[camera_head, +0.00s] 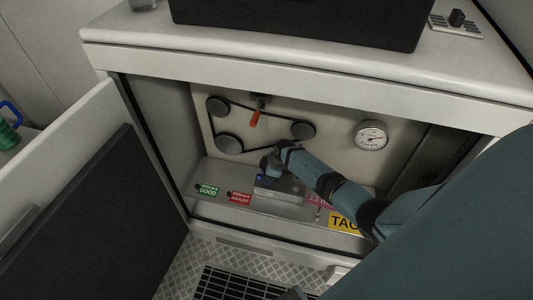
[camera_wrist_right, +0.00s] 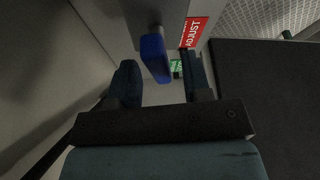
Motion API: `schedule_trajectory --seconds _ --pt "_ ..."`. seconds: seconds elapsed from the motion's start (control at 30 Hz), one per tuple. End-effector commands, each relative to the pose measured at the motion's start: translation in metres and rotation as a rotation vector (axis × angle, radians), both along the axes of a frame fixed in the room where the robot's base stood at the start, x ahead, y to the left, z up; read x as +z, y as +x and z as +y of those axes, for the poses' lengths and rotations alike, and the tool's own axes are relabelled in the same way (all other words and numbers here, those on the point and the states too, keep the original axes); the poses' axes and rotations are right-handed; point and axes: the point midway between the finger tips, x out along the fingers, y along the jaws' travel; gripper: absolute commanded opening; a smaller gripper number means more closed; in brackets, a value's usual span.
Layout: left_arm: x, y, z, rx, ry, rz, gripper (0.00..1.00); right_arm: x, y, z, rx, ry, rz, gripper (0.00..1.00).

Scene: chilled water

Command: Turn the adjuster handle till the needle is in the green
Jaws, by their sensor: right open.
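My right gripper (camera_head: 270,163) reaches into the open cabinet from the right, low in front of the back panel. The right wrist view shows its two fingers (camera_wrist_right: 158,62) open, with a blue handle (camera_wrist_right: 154,60) on a grey shaft between them; I cannot tell whether they touch it. In the head view the blue handle is mostly hidden by the gripper. A round white gauge (camera_head: 371,135) is on the panel at the right; its dark needle points right. The green zone is too small to make out. My left gripper is not in view.
A green GOOD label (camera_head: 208,190) and a red ADJUST label (camera_head: 240,198) lie low at the front. The open cabinet door (camera_head: 100,215) stands left; a worktop (camera_head: 290,70) overhangs above.

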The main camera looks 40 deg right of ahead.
Motion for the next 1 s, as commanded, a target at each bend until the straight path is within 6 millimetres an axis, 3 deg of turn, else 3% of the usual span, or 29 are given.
schedule_trajectory --seconds 0.07,0.2,0.27,0.67,1.0 --pt "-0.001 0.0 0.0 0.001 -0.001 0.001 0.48 0.0 0.0 0.0 0.0 0.0 0.0 0.42" --pt "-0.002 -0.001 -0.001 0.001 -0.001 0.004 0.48 0.0 0.0 0.0 0.0 0.0 0.0 0.1" --pt "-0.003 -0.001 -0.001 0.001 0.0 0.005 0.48 0.0 0.0 0.0 0.0 0.0 0.0 0.0" --pt "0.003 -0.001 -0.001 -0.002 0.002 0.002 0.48 0.002 -0.001 0.0 -0.054 0.001 0.002 0.0" --pt "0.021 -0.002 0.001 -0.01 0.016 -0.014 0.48 0.004 -0.002 0.001 -0.298 0.001 0.002 0.0"
